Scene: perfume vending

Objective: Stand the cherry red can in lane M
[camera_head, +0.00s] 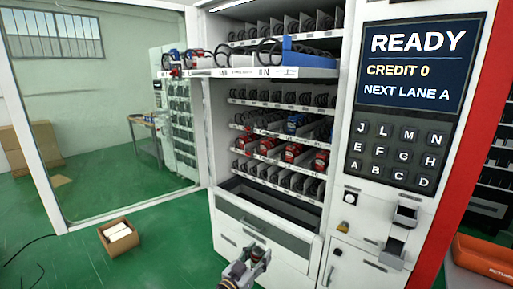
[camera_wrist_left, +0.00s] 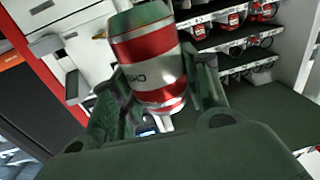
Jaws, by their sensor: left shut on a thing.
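The cherry red can (camera_wrist_left: 148,62), red with pale silver bands and partly readable letters "CHE", is between the fingers of my left gripper (camera_wrist_left: 150,100) in the left wrist view. The gripper is shut on it. In the head view my left gripper (camera_head: 257,256) is low in front of the machine's lower panel, well below the pulled-out shelf. Only a little of the can shows there. The pulled-out shelf (camera_head: 240,73) carries lane labels that look like M at left and N at right. Lane M (camera_head: 222,72) has a dark coil. My right gripper is out of view.
A blue block (camera_head: 300,54) stands on the shelf's right side, and red and blue cans (camera_head: 185,62) show at its left. Shelves below hold red cans (camera_head: 292,152). The glass door (camera_head: 110,110) is open left. A keypad panel (camera_head: 400,140) is right. A cardboard box (camera_head: 118,240) is on the floor.

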